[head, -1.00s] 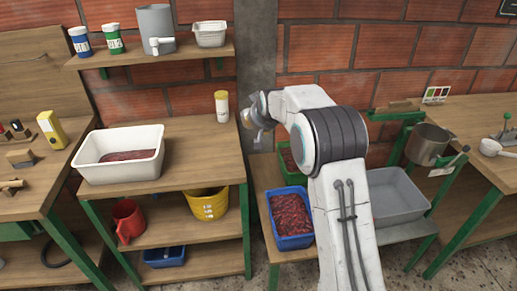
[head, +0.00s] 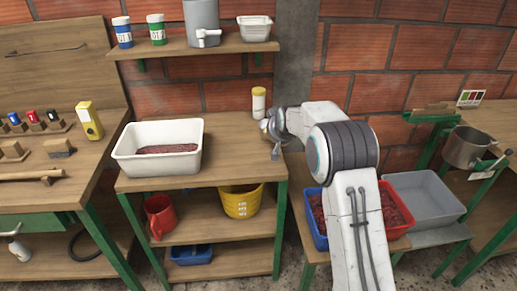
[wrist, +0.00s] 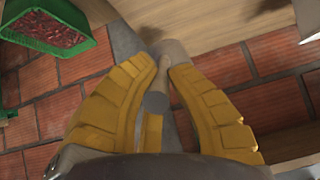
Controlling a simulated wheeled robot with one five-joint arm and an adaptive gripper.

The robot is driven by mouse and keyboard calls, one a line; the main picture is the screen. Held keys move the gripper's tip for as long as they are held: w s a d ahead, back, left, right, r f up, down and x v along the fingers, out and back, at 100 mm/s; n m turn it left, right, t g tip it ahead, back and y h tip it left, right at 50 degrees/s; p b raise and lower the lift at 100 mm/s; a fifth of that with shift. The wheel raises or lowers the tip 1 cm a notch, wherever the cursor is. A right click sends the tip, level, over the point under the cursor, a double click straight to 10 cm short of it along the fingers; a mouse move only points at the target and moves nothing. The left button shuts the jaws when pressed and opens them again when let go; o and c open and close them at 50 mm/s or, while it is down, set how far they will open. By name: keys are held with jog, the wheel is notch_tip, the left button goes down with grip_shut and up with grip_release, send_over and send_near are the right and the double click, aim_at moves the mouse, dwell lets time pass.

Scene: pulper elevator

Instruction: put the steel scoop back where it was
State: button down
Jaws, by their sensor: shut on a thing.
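My gripper (wrist: 162,68) has its yellow fingers shut on a slim piece with grey, rounded ends (wrist: 156,103), seen between them in the wrist view. This looks like the steel scoop's handle; the rest of the scoop is hard to make out. In the head view my gripper (head: 271,128) is small, partly behind my own arm, with a grey metallic piece at it.
A white tub (head: 128,158) of red cherries stands on the middle table. Bare wood lies right of it. Blue (head: 318,232) and red (head: 402,240) crates and a grey bin (head: 425,197) sit lower right. A shelf (head: 185,48) holds several containers. The wrist view shows a green crate (wrist: 98,55).

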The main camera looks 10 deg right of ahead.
jog(key=shift+w+a+f, duration=0.15)
jog(key=shift+a+f, duration=0.1)
jog(key=shift+a, duration=0.2)
jog(key=shift+d+f+b, duration=0.1)
jog(key=shift+f+b, duration=0.85)
jog(key=shift+f, duration=1.05)
jog(key=c, duration=1.3)
grip_release()
jog(key=shift+r, duration=0.1)
